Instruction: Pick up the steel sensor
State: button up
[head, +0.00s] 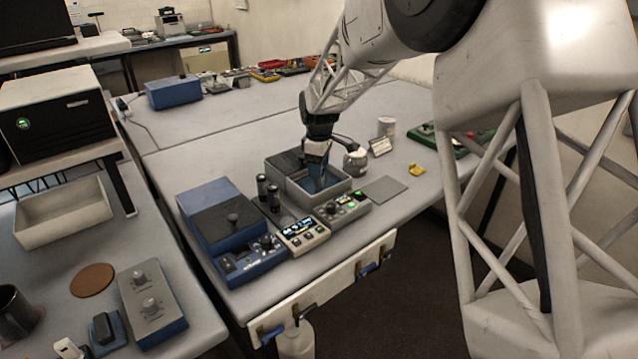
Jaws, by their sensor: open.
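My gripper (317,170) points down over a grey open-topped bin (345,190) with a blue interior on the main bench. Its fingers reach down to the bin's opening and are small and partly dark in this view. I cannot pick out the steel sensor with certainty; the bin's walls and my gripper hide part of the bin's inside. Two dark upright cylinders with lighter tops, one (262,187) and another (273,199), stand just left of the bin, apart from my gripper.
A blue instrument (215,215) and small control boxes (303,236) crowd the bench's front left. A white rounded object (355,160) stands close right of my gripper. A pale can (386,127) and a yellow piece (416,169) lie farther right. A flat grey plate (385,189) lies beside the bin.

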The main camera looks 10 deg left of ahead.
jog(key=shift+f, duration=2.2)
jog(key=c, duration=1.1)
jog(key=shift+o, duration=0.2)
jog(key=shift+r, duration=5)
